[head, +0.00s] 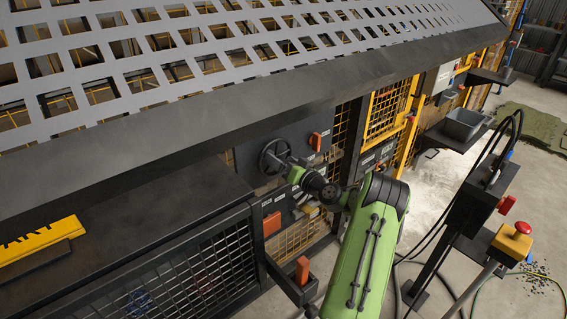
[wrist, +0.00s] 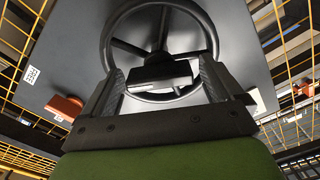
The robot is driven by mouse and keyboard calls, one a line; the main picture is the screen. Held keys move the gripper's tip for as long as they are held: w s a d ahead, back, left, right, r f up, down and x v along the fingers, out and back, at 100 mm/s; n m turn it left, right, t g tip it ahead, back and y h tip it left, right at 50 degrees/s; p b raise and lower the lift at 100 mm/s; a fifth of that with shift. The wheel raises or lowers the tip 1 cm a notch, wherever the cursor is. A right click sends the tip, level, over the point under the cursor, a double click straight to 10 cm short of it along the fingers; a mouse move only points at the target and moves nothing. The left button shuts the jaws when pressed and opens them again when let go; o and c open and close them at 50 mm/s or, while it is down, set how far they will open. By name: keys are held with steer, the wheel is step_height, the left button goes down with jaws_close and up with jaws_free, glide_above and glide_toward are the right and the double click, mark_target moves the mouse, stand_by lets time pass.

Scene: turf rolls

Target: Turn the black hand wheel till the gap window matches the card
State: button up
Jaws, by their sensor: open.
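The black hand wheel (head: 274,156) stands out from a dark panel on the machine's side. In the wrist view the wheel (wrist: 160,8) fills the upper middle, with its spokes and hub showing. My gripper (wrist: 160,78) is open, its two fingers on either side of the lower part of the wheel. A dark block at the hub shows between the fingers; I cannot tell whether they touch anything. In the head view my gripper (head: 296,174) is at the wheel's lower right. I cannot make out the gap window or the card.
An orange-red switch (head: 315,141) sits right of the wheel, and an orange box (head: 271,224) is below it. A perforated guard (head: 200,50) overhangs the wheel. A post with a red-topped yellow button box (head: 513,243) stands at right. Open floor lies beyond.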

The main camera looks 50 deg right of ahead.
steer(key=c, duration=1.4)
steer(key=shift+m, duration=0.3)
steer(key=m+p, duration=0.1)
steer(key=m, duration=0.4)
steer(key=m+p, duration=0.1)
steer(key=m, duration=0.1)
steer(key=m+p, duration=0.1)
steer(key=m, duration=0.2)
steer(key=shift+d+f+m, duration=0.1)
steer(key=shift+f+m, duration=0.1)
steer(key=shift+m, duration=0.1)
steer(key=o, duration=1.4)
